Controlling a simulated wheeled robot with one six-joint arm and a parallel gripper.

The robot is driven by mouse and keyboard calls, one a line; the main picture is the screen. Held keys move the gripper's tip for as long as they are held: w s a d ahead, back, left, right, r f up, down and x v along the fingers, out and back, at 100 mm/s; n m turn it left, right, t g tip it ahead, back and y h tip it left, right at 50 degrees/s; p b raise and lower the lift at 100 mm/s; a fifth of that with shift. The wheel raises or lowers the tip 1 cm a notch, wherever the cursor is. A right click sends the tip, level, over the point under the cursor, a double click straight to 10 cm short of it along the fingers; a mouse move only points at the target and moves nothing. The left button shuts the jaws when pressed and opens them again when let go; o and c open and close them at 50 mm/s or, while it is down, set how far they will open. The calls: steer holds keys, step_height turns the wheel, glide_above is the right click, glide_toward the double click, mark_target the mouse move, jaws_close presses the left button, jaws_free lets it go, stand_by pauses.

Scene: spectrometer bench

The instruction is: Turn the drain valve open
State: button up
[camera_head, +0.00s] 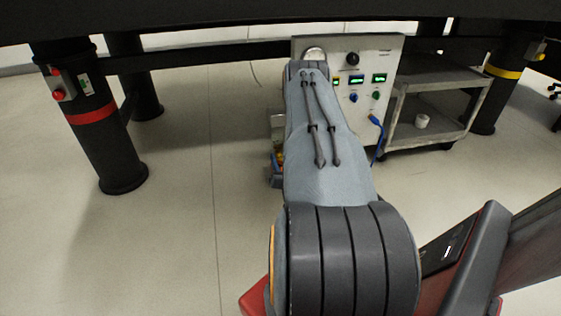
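I cannot make out the drain valve for certain. A small cluster of parts (275,158) shows just left of my forearm, with a pale metallic piece on top, yellow and blue bits and a dark lower part. It is mostly hidden behind the arm, and I cannot tell what it is. My grey arm reaches forward from the bottom of the view toward a white instrument panel (384,55). My gripper is not visible; the arm hides that area.
The panel has a black knob (352,59), green displays and a blue cable (377,139). A grey cart (429,134) with a white cup (422,121) stands at right. A dark tabletop (200,12) spans overhead on thick legs (104,145). The left floor is clear.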

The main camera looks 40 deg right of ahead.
steer(key=p+v, duration=0.3)
steer(key=v, duration=0.5)
steer(key=shift+p, duration=0.4)
steer(key=shift+w, duration=0.15)
steer(key=shift+d+r, duration=0.1)
steer(key=shift+d, duration=0.05)
steer(key=c, duration=0.5)
steer(key=d+r+y, duration=0.1)
steer(key=w+d+r+t+y+p, duration=0.1)
steer(key=w+d+r+m+y+p, duration=0.1)
steer(key=shift+r+t+y, duration=0.15)
steer(key=shift+t+y, duration=0.15)
jaws_close()
steer(key=s+d+r+g+y+p, duration=0.3)
steer(key=s+d+y+p, duration=0.2)
steer(key=s+d+y, duration=0.35)
steer(key=w+a+f+b, duration=0.5)
steer(key=w, duration=0.5)
steer(key=shift+w+f+h+b, duration=0.15)
steer(key=shift+w+h+b, duration=0.05)
steer(key=shift+h+b, duration=0.2)
